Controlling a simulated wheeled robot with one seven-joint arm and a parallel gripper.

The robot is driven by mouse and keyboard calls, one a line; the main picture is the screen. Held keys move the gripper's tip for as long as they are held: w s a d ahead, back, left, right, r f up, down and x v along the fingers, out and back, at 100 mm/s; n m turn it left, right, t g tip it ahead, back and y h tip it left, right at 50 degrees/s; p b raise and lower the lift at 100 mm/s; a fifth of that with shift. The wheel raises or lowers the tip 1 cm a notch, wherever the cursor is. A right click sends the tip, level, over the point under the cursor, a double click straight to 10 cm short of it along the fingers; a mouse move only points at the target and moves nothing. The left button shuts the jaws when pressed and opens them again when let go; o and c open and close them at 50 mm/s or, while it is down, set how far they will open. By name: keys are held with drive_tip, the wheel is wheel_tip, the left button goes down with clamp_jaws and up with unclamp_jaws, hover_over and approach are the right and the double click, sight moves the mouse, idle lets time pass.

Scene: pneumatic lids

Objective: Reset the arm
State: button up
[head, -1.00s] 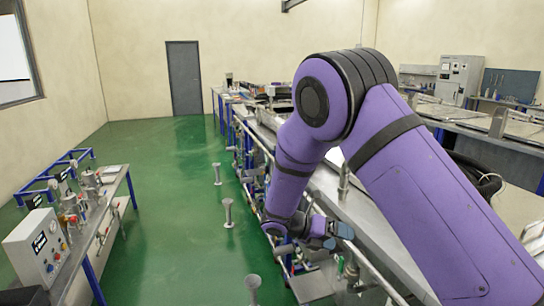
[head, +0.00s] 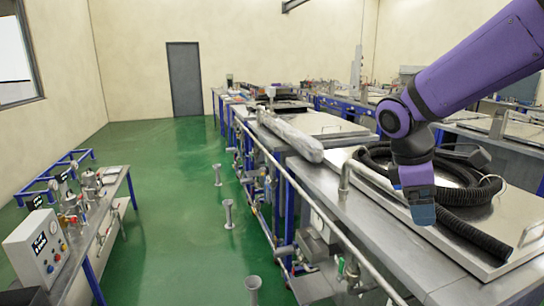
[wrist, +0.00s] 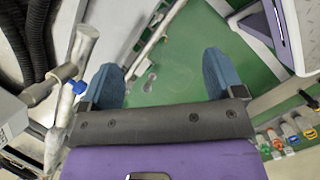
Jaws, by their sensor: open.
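My purple arm (head: 480,62) reaches in from the upper right in the head view and bends down at the wrist. My gripper (head: 422,212) hangs above the metal bench, in front of a coiled black hose. It hides part of the hose and lid behind it. In the wrist view, the two blue fingers of my gripper (wrist: 163,75) stand wide apart. Nothing is between them but a distant view of green floor and a pipe. My gripper is open and empty.
The black hose (head: 475,236) lies on a flat metal lid (head: 508,218) with a handle. An upright pipe (head: 345,183) stands left of my gripper. A rail (head: 325,222) runs along the bench front. Green floor (head: 165,230) lies left, with a side table (head: 78,252) beyond.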

drive_tip(key=s+d+r+m+t+y, duration=0.1)
drive_tip(key=s+r+m+t+y, duration=0.1)
drive_tip(key=s+m, duration=0.4)
drive_tip(key=s+r+m+t+y, duration=0.2)
drive_tip(key=s+m, duration=0.4)
drive_tip(key=s, duration=0.4)
wheel_tip(320, 180, up, 2)
drive_tip(key=shift+d+r+m+t, duration=0.2)
drive_tip(key=shift+d+m+t, duration=0.15)
drive_tip(key=shift+t, duration=0.55)
